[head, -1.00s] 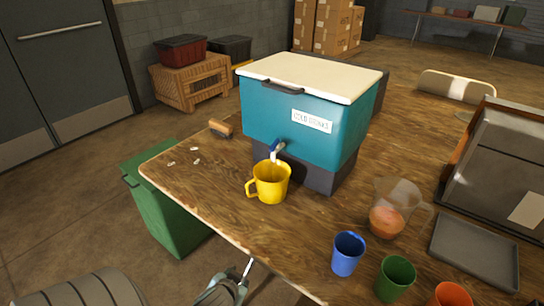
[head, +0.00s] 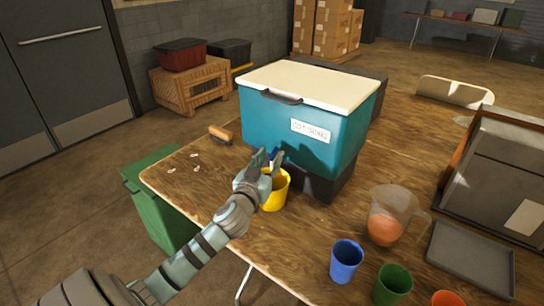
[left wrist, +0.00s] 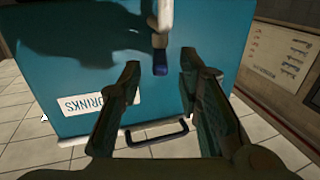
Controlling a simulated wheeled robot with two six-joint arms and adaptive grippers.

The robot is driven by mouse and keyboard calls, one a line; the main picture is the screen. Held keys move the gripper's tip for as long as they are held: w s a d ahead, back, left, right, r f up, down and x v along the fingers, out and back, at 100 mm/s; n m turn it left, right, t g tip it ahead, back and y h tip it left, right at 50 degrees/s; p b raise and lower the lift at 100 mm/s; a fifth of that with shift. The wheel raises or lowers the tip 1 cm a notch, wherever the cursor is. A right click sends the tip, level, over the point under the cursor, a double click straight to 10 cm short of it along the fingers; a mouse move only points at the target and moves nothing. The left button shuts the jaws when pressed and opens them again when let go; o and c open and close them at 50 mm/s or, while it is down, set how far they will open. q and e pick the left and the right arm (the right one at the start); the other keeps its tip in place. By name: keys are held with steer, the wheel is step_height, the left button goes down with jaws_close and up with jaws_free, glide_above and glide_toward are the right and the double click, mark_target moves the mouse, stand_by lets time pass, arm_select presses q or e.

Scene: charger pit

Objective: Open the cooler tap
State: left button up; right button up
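The teal cooler (head: 300,130) with a cream lid stands on a dark base on the wooden table. A yellow mug (head: 275,199) stands below the tap, partly hidden by my gripper. My right gripper is not in view.
A jug of orange drink (head: 383,230), a blue cup (head: 345,262), a green cup (head: 393,284) and a grey tray (head: 470,262) are to the right. A brush (head: 220,134) lies left of the cooler. A green bin (head: 158,205) stands beside the table's left edge.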

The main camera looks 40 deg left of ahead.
arm_select(q)
steer(key=shift+x, duration=1.15)
jaws_close()
steer(key=shift+a+m+t+h+p, duration=0.15)
steer(key=shift+m+h+p, duration=0.1)
steer(key=shift+m+h, duration=0.25)
steer(key=shift+a+m+t+h+p, duration=0.2)
steer(key=shift+m+h, duration=0.1)
steer(key=shift+h, duration=0.4)
steer(key=shift+d, duration=0.1)
jaws_free()
steer(key=shift+s, duration=0.1)
steer(key=s+d, duration=0.2)
steer(key=s, duration=0.9)
steer(key=shift+s, duration=0.35)
